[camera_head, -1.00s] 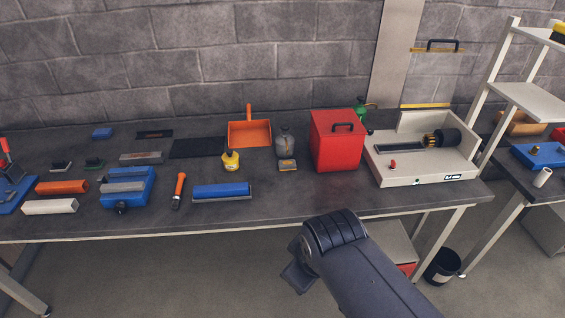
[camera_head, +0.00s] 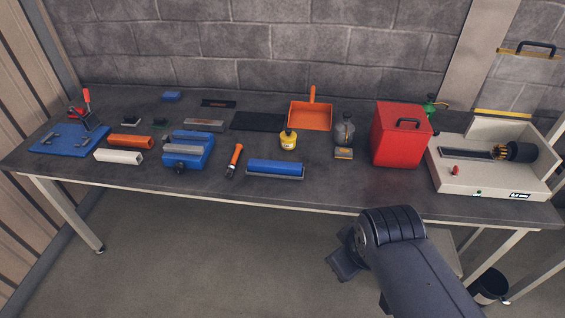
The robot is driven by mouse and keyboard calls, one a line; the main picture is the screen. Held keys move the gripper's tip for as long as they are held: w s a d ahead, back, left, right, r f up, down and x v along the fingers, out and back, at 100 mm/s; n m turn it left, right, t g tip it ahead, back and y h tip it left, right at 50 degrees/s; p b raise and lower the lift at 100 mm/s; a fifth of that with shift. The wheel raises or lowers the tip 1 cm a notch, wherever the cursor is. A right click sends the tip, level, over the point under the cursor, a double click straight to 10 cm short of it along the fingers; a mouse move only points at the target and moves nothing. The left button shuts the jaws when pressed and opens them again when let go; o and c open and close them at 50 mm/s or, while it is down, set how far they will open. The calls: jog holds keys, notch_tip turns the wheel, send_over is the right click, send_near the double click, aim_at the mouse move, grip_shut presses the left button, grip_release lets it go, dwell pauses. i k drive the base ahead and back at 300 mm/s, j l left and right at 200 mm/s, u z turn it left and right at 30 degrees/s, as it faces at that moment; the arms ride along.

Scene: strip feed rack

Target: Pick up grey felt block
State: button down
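No block here is plainly felt. A long grey block (camera_head: 204,125) lies flat towards the back of the workbench, left of a black mat; its material cannot be told. My dark arm reaches in from the lower right, in front of the bench. The end of my gripper (camera_head: 347,262) shows only as a dark shape, well apart from all these blocks. Its fingers cannot be made out.
The workbench (camera_head: 330,195) also holds a blue vise (camera_head: 188,152), orange and white bars, an orange-handled brush (camera_head: 235,161), a blue roller (camera_head: 276,168), an orange dustpan (camera_head: 310,115), a red box (camera_head: 399,140) and a pale machine (camera_head: 490,176). The front strip is mostly clear.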

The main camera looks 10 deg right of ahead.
aim_at(340, 153)
jog(key=i+l+u, duration=0.35)
jog(key=l, duration=0.3)
jog(key=i+l+u, duration=0.15)
jog(key=l, duration=0.2)
jog(key=i+l+u, duration=0.15)
jog(key=l, duration=0.25)
jog(key=i, duration=0.05)
